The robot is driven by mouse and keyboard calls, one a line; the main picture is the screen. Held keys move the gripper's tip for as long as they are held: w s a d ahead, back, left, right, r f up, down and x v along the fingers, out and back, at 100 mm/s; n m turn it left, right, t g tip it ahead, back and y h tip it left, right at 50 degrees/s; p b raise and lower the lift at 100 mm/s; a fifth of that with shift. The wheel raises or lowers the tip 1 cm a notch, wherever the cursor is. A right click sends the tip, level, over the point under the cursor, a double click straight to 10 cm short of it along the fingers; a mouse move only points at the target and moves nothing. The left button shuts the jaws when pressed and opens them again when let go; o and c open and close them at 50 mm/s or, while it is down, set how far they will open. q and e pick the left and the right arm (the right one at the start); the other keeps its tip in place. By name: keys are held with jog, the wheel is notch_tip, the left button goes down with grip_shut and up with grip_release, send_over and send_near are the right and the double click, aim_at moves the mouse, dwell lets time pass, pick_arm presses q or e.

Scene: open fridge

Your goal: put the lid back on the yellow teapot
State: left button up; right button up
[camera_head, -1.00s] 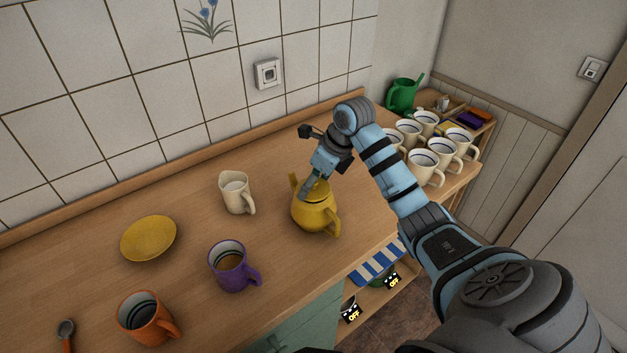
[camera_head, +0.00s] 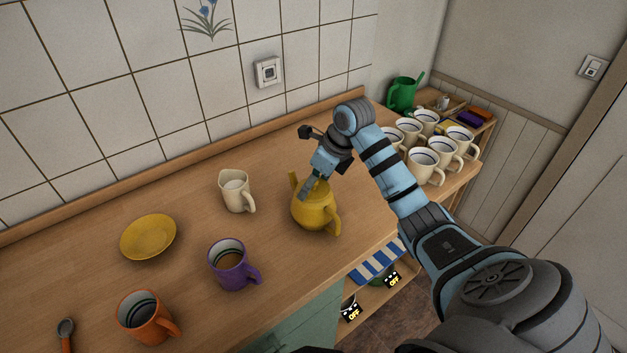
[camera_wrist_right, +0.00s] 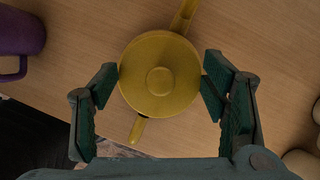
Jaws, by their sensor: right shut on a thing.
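The yellow teapot (camera_head: 316,213) stands upright on the wooden counter, with its handle towards the lower right in the head view. Its yellow lid (camera_wrist_right: 160,55), round with a knob in the middle, covers the teapot body in the right wrist view. The spout and handle stick out beyond it. My right gripper (camera_wrist_right: 160,83) has one finger on each side of the lid and is shut on it. In the head view the right gripper (camera_head: 309,188) is at the teapot's top and hides part of the lid. I cannot tell whether the lid is fully seated. My left gripper is not in view.
A cream jug (camera_head: 235,193), purple mug (camera_head: 230,268), orange mug (camera_head: 144,319) and yellow plate (camera_head: 148,237) stand left of the teapot. Several cream mugs (camera_head: 423,166) crowd the right end. A tiled wall bounds the back. The counter behind the teapot is clear.

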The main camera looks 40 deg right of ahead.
dwell(0.3)
jog(key=o, duration=1.2)
jog(key=shift+o, duration=1.2)
notch_tip(320, 180, up, 5)
jog(key=p, duration=0.4)
jog(key=shift+r, duration=0.1)
grip_shut()
